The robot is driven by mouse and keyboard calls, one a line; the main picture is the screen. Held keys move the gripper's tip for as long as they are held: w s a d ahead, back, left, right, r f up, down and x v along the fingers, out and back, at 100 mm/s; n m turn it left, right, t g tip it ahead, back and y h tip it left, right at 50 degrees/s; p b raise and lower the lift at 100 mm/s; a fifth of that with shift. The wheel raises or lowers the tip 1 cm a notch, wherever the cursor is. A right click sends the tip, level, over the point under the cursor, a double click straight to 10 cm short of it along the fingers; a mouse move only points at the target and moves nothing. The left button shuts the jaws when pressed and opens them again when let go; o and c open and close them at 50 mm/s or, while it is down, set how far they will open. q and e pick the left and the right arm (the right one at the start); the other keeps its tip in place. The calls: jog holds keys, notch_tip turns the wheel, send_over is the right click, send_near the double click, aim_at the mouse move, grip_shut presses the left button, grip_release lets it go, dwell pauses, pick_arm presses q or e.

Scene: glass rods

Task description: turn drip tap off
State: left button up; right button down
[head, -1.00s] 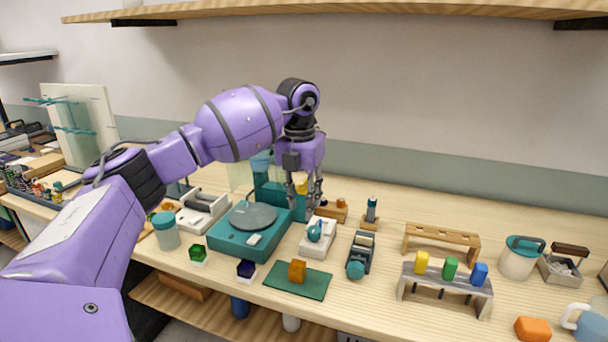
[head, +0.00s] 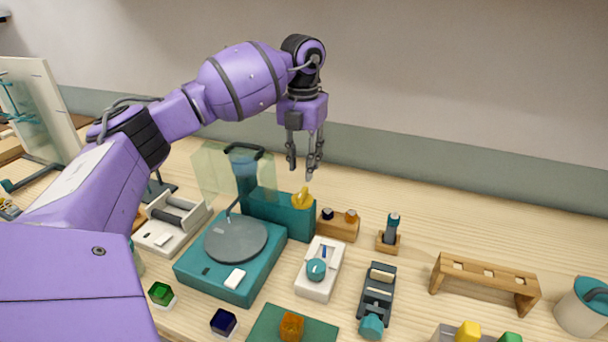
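A teal grinder-like unit (head: 212,277) with a grey round disc (head: 236,239) stands on the bench. At its back right is a teal block (head: 268,213) with a small yellow lever (head: 301,198) on top, which looks like the drip tap. The lever stands up and tilts; I cannot tell its setting. My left gripper (head: 303,171) points down just above and behind the lever in the picture, apart from it. Its two fingers are spread with nothing between them. My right gripper is not in view.
A clear shield (head: 218,177) stands left of the lever. A wooden block with two small knobs (head: 338,227) sits close on its right. A white device with a teal knob (head: 318,272) is in front. The bench behind the block is clear.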

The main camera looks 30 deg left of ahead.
aim_at(303, 191)
pick_arm(q)
jog(key=shift+w+a+f, duration=0.1)
jog(key=shift+f, duration=0.05)
notch_tip(303, 191, down, 7)
jog(key=shift+f+p, duration=0.1)
jog(key=shift+p, duration=0.2)
grip_shut()
